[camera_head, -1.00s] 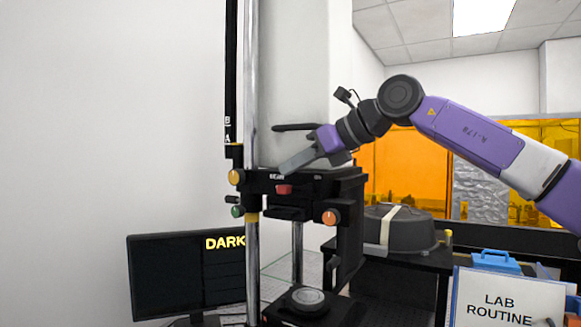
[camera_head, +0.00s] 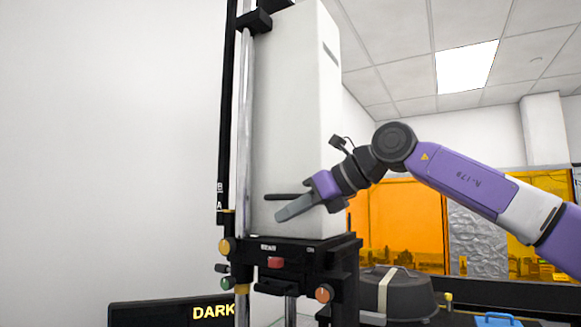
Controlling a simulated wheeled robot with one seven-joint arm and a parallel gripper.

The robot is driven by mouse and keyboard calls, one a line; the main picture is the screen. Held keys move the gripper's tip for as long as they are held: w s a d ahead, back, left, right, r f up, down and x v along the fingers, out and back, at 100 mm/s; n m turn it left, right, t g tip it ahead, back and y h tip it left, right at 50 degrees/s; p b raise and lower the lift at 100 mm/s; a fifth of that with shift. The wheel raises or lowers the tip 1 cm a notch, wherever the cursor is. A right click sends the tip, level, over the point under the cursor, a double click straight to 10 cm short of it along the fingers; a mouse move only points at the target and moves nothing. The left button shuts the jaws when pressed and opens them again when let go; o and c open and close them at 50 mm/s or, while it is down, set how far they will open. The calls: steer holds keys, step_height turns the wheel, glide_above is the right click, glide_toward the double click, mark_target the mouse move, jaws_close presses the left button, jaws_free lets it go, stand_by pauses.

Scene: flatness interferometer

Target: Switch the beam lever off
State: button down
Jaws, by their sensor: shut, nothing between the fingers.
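The beam lever is a small red tab (camera_head: 276,263) on the front of a black head block (camera_head: 335,262). It sits below the white BEAM label and left of the ON label. My gripper (camera_head: 280,215) is shut and empty, its grey fingers pointing left and slightly down. It shows above the lever, in front of the white column, with a visible gap between fingertips and lever. A dark monitor (camera_head: 165,314) at the bottom left shows DARK in yellow letters.
A white column (camera_head: 295,120) with a dark horizontal bar (camera_head: 290,197) rises behind my gripper. An orange knob (camera_head: 323,293), a yellow knob (camera_head: 225,246) and a green knob (camera_head: 226,283) flank the lever. A grey domed case (camera_head: 400,296) stands at the right.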

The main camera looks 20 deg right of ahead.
step_height(320, 180, up, 9)
steer(key=shift+f, duration=0.2)
stand_by(0.6)
